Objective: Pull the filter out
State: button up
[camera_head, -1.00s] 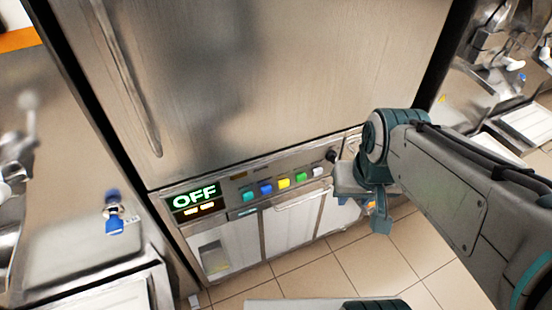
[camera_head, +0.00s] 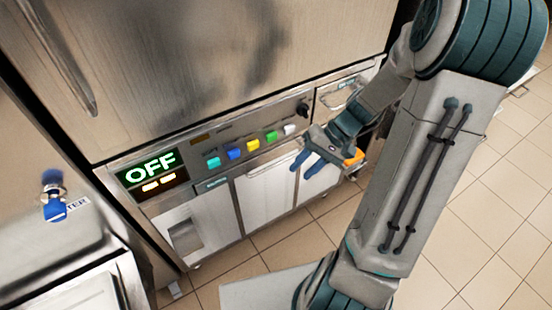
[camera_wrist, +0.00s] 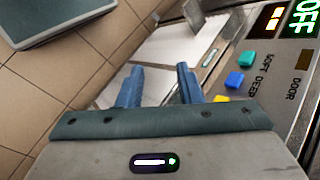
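No part in view is labelled as a filter, and I cannot tell which panel holds it. Below the control strip (camera_head: 225,150) of the steel cabinet are a left white panel with a recess (camera_head: 186,237) and a middle white panel (camera_head: 268,190) with a lip along its top. A small handled panel (camera_head: 338,95) sits right of the controls, partly behind my arm. My gripper (camera_head: 300,173) is in front of the lower panels, right of the middle one, with blue fingers apart and nothing between them. In the wrist view my gripper (camera_wrist: 160,69) points toward a white panel (camera_wrist: 178,45).
The display reads OFF (camera_head: 152,168), with several coloured buttons (camera_head: 253,145) and a black knob (camera_head: 302,109) to its right. The steel door (camera_head: 200,60) above is shut. Another machine (camera_head: 60,250) stands close on the left. Tiled floor (camera_head: 480,220) is clear at right.

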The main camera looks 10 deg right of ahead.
jog(key=w+d+f+m+t+y+b, duration=0.2)
jog(key=w+d+f+t+y+b, duration=0.15)
jog(key=f, duration=0.45)
jog(key=m+t+y+b, duration=0.2)
jog(key=t+y+b, duration=0.1)
jog(key=t, duration=0.2)
send_near(279, 162)
jog(key=x, duration=0.3)
jog(key=b+x, duration=0.1)
jog(key=x, duration=0.6)
jog(key=shift+f, duration=0.3)
jog(key=shift+c, duration=0.3)
grip_shut()
